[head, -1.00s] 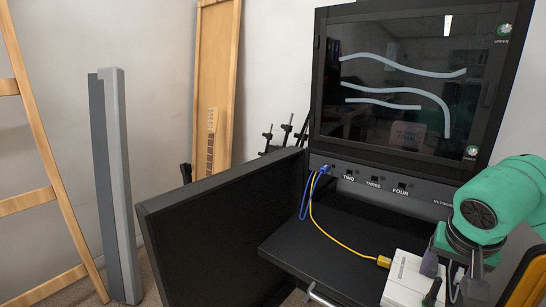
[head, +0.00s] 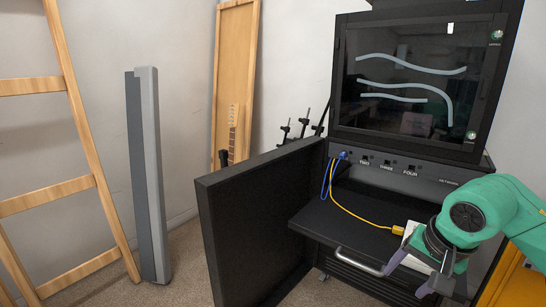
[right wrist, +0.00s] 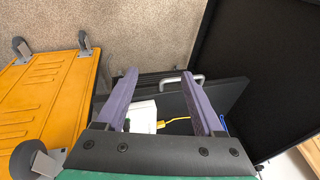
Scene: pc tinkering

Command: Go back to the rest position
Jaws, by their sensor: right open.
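My right gripper (head: 408,275) is at the lower right of the head view, in front of the pull-out shelf. It also shows in the right wrist view (right wrist: 165,95), where its two purple fingers stand apart with nothing held between them. Beyond the fingers lie a white box (right wrist: 144,117) and a yellow cable plug (right wrist: 161,124). In the head view the white box is mostly hidden behind my right arm. My left gripper is not in view.
A black cabinet (head: 465,185) holds the shelf (head: 335,225) with a front handle (head: 358,262). Its black door (head: 250,220) stands open to the left. Blue and yellow cables (head: 352,214) run from its ports. An orange wheeled cart (right wrist: 45,100) stands beside it. A wooden ladder (head: 85,184) leans at far left.

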